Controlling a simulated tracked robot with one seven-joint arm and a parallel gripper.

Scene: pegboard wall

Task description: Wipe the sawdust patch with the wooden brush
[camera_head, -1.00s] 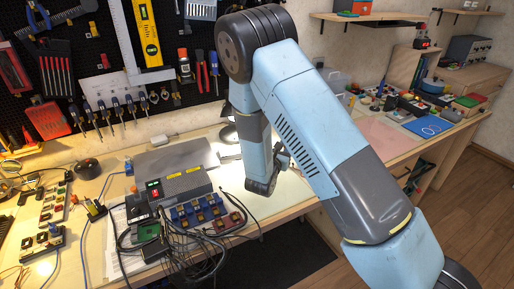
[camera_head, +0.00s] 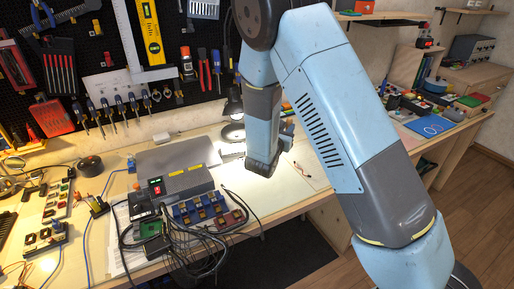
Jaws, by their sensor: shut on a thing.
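My blue-and-grey arm crosses the middle of the body camera view, and its dark lower end hangs over the lit part of the workbench (camera_head: 283,198). My gripper's fingers are not visible; they appear hidden behind my arm. I cannot make out the wooden brush. I cannot pick out the sawdust patch either; my arm covers part of the bench surface.
A grey box with a lit display (camera_head: 185,182), blue terminal blocks (camera_head: 200,210) and tangled black cables (camera_head: 185,248) lie left of my arm. A black lamp (camera_head: 232,105) stands behind it. Small thin items (camera_head: 303,172) lie right of it. Tools hang on the pegboard (camera_head: 100,55).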

